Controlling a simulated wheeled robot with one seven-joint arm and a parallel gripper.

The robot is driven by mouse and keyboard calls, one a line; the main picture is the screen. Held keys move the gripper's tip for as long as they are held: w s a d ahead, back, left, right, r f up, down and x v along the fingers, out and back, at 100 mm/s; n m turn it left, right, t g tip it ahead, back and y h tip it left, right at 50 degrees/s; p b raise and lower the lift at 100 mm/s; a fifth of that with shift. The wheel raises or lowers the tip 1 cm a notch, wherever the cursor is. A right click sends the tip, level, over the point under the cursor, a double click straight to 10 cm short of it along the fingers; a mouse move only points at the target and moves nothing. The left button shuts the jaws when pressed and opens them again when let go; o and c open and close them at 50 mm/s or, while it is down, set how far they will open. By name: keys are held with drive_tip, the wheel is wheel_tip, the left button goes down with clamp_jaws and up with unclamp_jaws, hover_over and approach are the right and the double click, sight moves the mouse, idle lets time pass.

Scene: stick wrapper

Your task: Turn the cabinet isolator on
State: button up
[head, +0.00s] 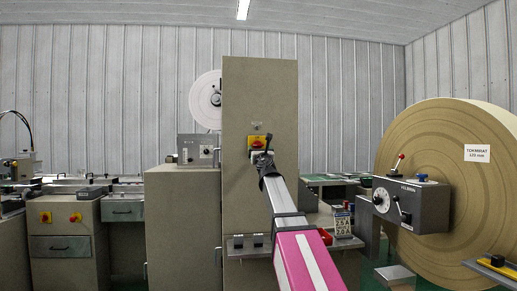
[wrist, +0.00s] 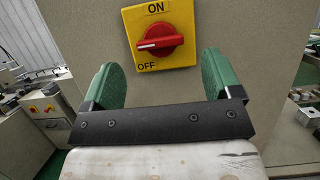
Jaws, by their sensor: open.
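The cabinet isolator (wrist: 160,40) is a yellow plate with a red rotary knob (wrist: 165,41), marked ON at the top and OFF at the lower left. A white mark on the knob points left, just above OFF. In the head view the isolator (head: 257,142) is on the tall beige cabinet (head: 260,90). My gripper (wrist: 163,80) is open, its two green fingers apart and empty. The knob lies above and between the fingers in the wrist view, not gripped. In the head view my gripper (head: 263,158) is small and dark, just below the isolator.
A large beige roll (head: 450,140) and a grey control box (head: 405,203) with levers stand at the right. Lower cabinets with buttons (head: 65,217) stand at the left. A small shelf (head: 248,246) juts from the cabinet below my arm. The cabinet face around the isolator is bare.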

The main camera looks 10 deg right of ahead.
sight(258, 146)
drive_tip(key=x, duration=0.4)
drive_tip(key=shift+w+r, duration=0.1)
drive_tip(key=shift+w, duration=0.05)
drive_tip(key=shift+c, duration=0.3)
drive_tip(key=c, duration=0.9)
drive_tip(key=shift+o, duration=0.2)
